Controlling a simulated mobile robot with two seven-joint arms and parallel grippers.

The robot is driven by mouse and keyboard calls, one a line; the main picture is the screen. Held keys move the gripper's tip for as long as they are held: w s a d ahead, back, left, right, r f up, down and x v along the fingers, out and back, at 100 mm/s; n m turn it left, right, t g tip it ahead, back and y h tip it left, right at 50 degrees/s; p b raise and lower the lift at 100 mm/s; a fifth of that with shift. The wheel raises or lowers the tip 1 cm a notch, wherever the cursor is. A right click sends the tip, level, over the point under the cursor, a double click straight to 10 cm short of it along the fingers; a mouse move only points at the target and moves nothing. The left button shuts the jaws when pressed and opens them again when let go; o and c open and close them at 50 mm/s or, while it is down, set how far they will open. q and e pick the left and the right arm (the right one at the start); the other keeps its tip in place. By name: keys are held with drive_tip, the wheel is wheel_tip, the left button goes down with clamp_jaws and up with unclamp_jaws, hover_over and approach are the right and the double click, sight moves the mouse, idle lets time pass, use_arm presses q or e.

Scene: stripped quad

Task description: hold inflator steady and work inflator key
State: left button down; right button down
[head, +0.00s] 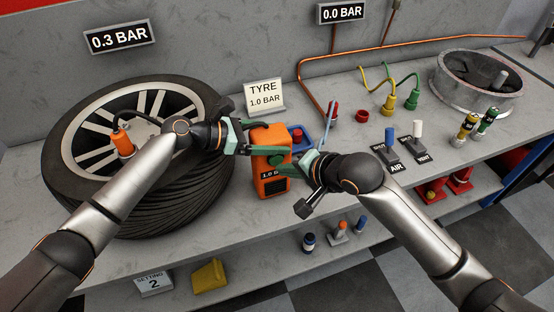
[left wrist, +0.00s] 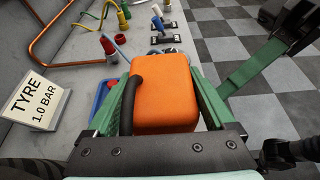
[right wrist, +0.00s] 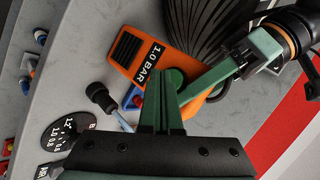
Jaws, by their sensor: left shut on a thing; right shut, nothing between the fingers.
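The orange inflator (head: 268,174) stands upright on the grey bench, right of the tyre (head: 190,195). Its front label reads 1.0 BAR in the right wrist view (right wrist: 150,58). My left gripper (head: 266,137) is shut on the inflator's upper body; the left wrist view shows its orange top (left wrist: 168,90) between the fingers and a black hose beside it. A round green key (right wrist: 176,78) sits on the inflator's front. My right gripper (right wrist: 162,88) is shut and empty, its tips close to the key; I cannot tell whether they touch. An orange chuck (head: 123,142) is at the wheel.
The wall display (head: 119,36) reads 0.3 BAR; another display (head: 341,12) reads 0.0 BAR. A card (head: 264,98) reads TYRE 1.0 BAR. A blue tray (head: 298,138) is behind the inflator. Air switches (head: 392,150) and a metal drum (head: 478,82) stand to the right.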

drive_tip(key=shift+w+a, duration=0.1)
drive_tip(key=shift+w, duration=0.1)
drive_tip(key=shift+w+a, duration=0.15)
drive_tip(key=shift+w, duration=0.4)
idle(0.8)
drive_tip(key=shift+s, duration=0.1)
drive_tip(key=shift+s+d, duration=0.3)
drive_tip(key=shift+s, duration=0.5)
drive_tip(key=s, duration=0.1)
drive_tip(key=s+d, duration=0.1)
drive_tip(key=s, duration=0.3)
drive_tip(key=shift+d, duration=0.25)
drive_tip(key=shift+w, duration=0.1)
idle(0.4)
